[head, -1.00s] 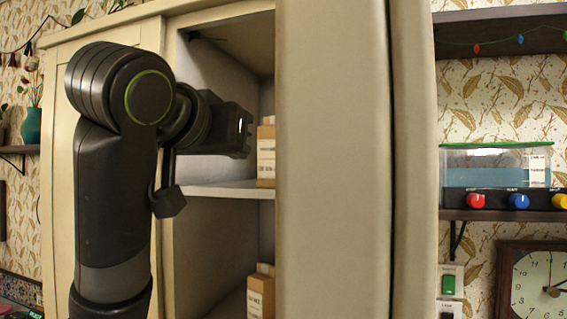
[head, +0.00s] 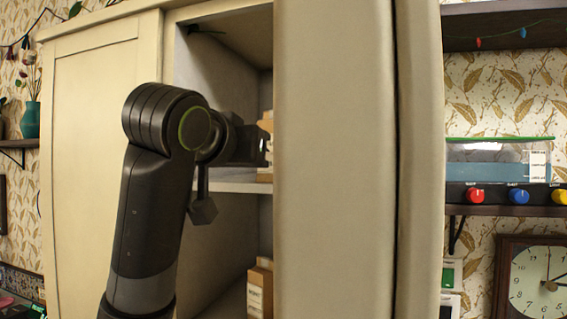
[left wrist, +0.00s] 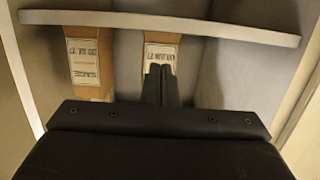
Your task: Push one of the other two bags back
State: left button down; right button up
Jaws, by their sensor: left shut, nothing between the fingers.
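In the left wrist view two brown paper bags with white printed labels stand side by side, a left bag (left wrist: 88,65) and a middle bag (left wrist: 161,38). My left gripper (left wrist: 160,72) is shut and empty. Its fingertips overlap the lower part of the middle bag's label; I cannot tell whether they touch it. In the head view my left gripper (head: 256,149) reaches into the open cabinet above the middle shelf, close to a bag (head: 266,125) there. Another bag (head: 260,289) stands in the lower compartment. The cabinet door hides part of both bags. My right gripper is not in view.
The open cabinet door (head: 335,160) stands just right of my arm and blocks the view inside. The shelf board (head: 235,185) runs under my gripper, and its edge (left wrist: 215,28) crosses the left wrist view. A wall shelf and clock (head: 540,280) are at right.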

pick_arm(q)
jog(key=shift+r+p+x, duration=0.35)
jog(key=shift+p+x, duration=0.05)
jog(key=shift+x, duration=2.1)
jog(key=shift+r+p+x, duration=0.3)
jog(key=shift+p+x, duration=0.1)
jog(key=shift+x, duration=2.15)
jog(key=shift+r+p+x, duration=0.35)
jog(key=shift+p+x, duration=0.05)
jog(key=shift+x, duration=2.1)
jog(key=shift+w+d, duration=0.15)
jog(key=shift+w, duration=0.05)
jog(key=shift+s+f+b, duration=0.1)
jog(key=shift+s+b, duration=0.2)
jog(key=shift+b, duration=0.1)
jog(key=b+v, duration=0.9)
jog(key=v, duration=0.6)
jog(key=shift+s+a+f+b, duration=0.3)
jog(key=shift+s+f+b, duration=0.05)
jog(key=shift+s, duration=0.05)
